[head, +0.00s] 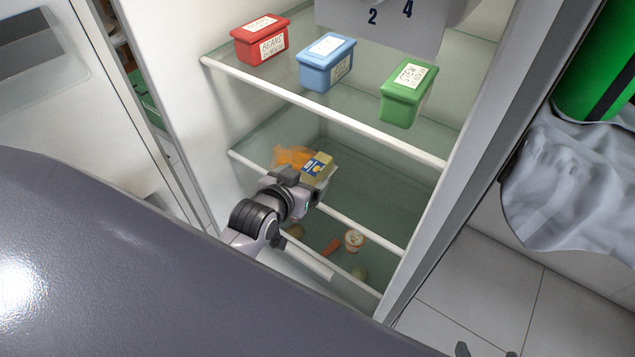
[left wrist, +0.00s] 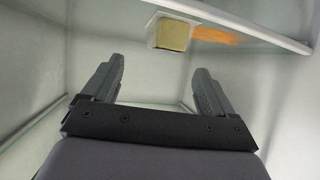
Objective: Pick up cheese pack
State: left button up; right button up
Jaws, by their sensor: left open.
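The cheese pack (head: 318,167) is a yellow block with a blue label on the middle glass shelf of the open fridge. In the left wrist view the cheese pack (left wrist: 173,35) shows as a plain yellowish block near the white shelf edge at the top. My left gripper (head: 304,184) is in front of that shelf, close to the pack and partly covering it. In the left wrist view the gripper (left wrist: 160,72) has its two fingers apart, with nothing between them; the pack lies beyond the fingertips. My right gripper is in neither view.
Orange food (head: 291,157) lies left of the pack. The white shelf edge (head: 366,229) runs by my gripper. Red (head: 259,42), blue (head: 326,64) and green (head: 405,95) boxes stand on the shelf above. A small tub (head: 354,240) and other food are below.

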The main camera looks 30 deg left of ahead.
aim_at(317, 164)
pick_arm(q)
jog(key=shift+w+a+f, duration=0.1)
jog(key=shift+w+f, duration=0.2)
jog(key=shift+w, duration=0.15)
jog(key=shift+w+f+b, duration=0.15)
jog(key=shift+w+b, duration=0.2)
jog(key=shift+w+a+f, duration=0.1)
jog(key=shift+w, duration=0.2)
jog(key=shift+w+f+b, duration=0.15)
jog(key=shift+w+b, duration=0.15)
jog(key=shift+w, duration=0.05)
jog(key=x, duration=0.1)
jog(key=b+x, duration=0.1)
jog(key=x, duration=0.1)
jog(key=shift+w+a, duration=0.15)
jog(key=shift+a, duration=0.1)
jog(key=shift+w+f+b, duration=0.2)
jog(key=shift+w+b, duration=0.1)
jog(key=shift+w, duration=0.2)
jog(key=c, duration=1.5)
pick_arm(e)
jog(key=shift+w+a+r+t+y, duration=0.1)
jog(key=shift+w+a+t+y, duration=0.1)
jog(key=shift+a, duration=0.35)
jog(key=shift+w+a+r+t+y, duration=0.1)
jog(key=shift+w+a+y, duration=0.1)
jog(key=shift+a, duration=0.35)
